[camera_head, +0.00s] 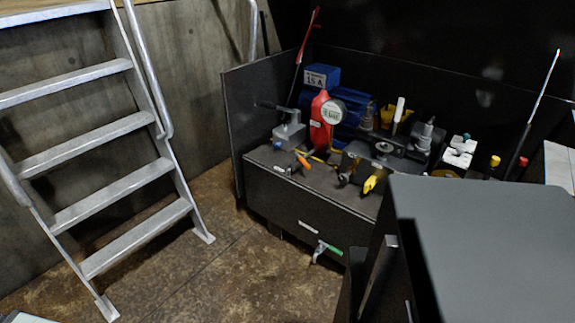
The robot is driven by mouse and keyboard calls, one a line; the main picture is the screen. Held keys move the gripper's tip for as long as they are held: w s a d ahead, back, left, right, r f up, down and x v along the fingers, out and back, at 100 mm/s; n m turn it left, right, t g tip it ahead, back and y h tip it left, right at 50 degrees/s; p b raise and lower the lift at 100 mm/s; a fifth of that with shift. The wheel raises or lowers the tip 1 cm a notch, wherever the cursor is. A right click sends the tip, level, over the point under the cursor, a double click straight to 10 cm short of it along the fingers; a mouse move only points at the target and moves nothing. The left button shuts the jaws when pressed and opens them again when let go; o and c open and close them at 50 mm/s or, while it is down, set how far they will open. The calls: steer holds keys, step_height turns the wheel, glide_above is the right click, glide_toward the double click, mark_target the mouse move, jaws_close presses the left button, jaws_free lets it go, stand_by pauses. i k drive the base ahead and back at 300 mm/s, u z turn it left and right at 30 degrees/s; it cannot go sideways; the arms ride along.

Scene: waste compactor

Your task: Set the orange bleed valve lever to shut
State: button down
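The orange bleed valve lever (303,163) is small and sits near the left end of the dark bench top, in front of a grey block-shaped fitting. It slants down to the right in the picture. It is too small for me to read its valve position or any marking beside it. My gripper is not in view, and nothing touches the lever.
A yellow lever (371,184) and a green-handled lever (332,249) are nearby. A red bottle (320,120) and a round gauge (333,111) stand behind. Metal stairs (110,180) are left, with open floor (225,250) between. A large grey box (485,240) blocks the lower right.

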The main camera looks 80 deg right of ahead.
mark_target(301, 159)
steer(key=z, duration=0.05)
steer(key=k, duration=1.05)
steer(key=z, duration=0.55)
steer(key=i, duration=1.05)
steer(key=u, duration=0.05)
